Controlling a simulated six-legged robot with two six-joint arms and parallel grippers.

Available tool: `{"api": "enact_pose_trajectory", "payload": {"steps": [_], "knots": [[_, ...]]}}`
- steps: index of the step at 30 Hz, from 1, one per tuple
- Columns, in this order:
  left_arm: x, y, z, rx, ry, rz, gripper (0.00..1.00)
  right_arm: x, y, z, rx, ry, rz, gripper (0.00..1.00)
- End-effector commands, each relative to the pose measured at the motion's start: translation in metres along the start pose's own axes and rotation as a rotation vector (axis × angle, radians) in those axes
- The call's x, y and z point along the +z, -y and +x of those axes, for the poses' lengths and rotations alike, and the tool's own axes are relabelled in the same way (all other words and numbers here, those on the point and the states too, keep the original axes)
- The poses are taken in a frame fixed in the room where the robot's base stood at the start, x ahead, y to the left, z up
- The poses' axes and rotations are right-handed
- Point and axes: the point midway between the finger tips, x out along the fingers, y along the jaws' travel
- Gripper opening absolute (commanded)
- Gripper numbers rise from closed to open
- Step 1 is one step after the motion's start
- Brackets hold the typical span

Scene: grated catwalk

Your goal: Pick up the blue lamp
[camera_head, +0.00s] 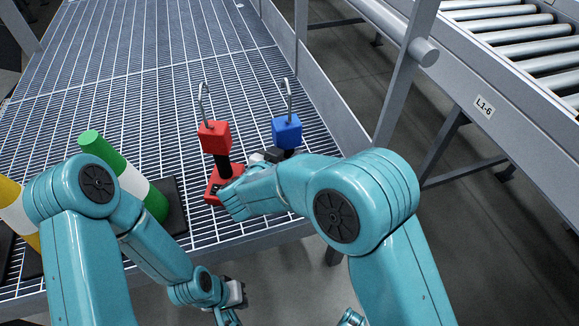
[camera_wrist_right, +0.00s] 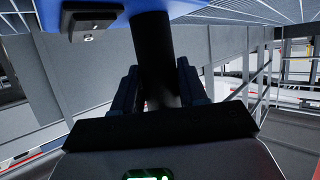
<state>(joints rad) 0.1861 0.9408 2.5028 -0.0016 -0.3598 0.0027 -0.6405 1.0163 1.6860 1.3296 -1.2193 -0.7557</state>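The blue lamp (camera_head: 287,131) stands on the catwalk grating, with a cube head, a wire hook on top and a black stem. My right forearm hides its lower part in the head view. My right gripper (camera_head: 272,156) is at its stem, just below the cube. In the right wrist view, the lamp's black stem (camera_wrist_right: 155,50) passes between the two dark fingers, in front of a blue part with a small black plate. Whether the fingers press on the stem is unclear. My left gripper (camera_head: 237,293) hangs low, off the catwalk's front edge; its finger opening is unclear.
A red lamp (camera_head: 214,138) stands just left of the blue one, very near my right wrist. A green-and-white cylinder (camera_head: 125,172) and a yellow-and-white one (camera_head: 15,212) stand at the left. A roller conveyor (camera_head: 510,35) lies right, beyond the railing. The grating behind is clear.

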Motion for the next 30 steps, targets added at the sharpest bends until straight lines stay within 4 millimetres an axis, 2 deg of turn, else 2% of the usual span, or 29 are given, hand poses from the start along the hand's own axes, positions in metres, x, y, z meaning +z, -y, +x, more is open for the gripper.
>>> {"api": "enact_pose_trajectory", "payload": {"steps": [1,3,10,14,17,24,30], "knots": [[0.0,0.0,0.0,0.0,0.0,0.0,0.0,0.0,0.0,0.0,-0.001,0.001,0.0,0.22],[0.0,0.0,0.0,0.0,0.0,0.0,0.0,0.0,0.0,0.0,-0.001,0.001,-0.001,0.0],[0.0,0.0,-0.001,0.0,0.0,0.0,0.0,-0.003,0.0,0.001,-0.002,-0.002,0.001,0.0],[0.001,-0.003,-0.006,0.0,0.003,0.003,0.0,-0.015,0.0,-0.003,-0.002,-0.003,0.002,0.0],[0.003,-0.007,-0.015,0.001,0.008,0.008,0.0,-0.036,0.0,-0.01,-0.003,-0.004,0.005,0.0],[0.007,-0.019,-0.043,0.002,0.016,0.016,0.0,-0.105,0.0,-0.039,-0.003,-0.004,0.006,0.0],[0.007,-0.026,-0.062,0.002,0.015,0.016,0.0,-0.153,0.0,-0.059,-0.002,-0.003,0.004,0.0]]}}
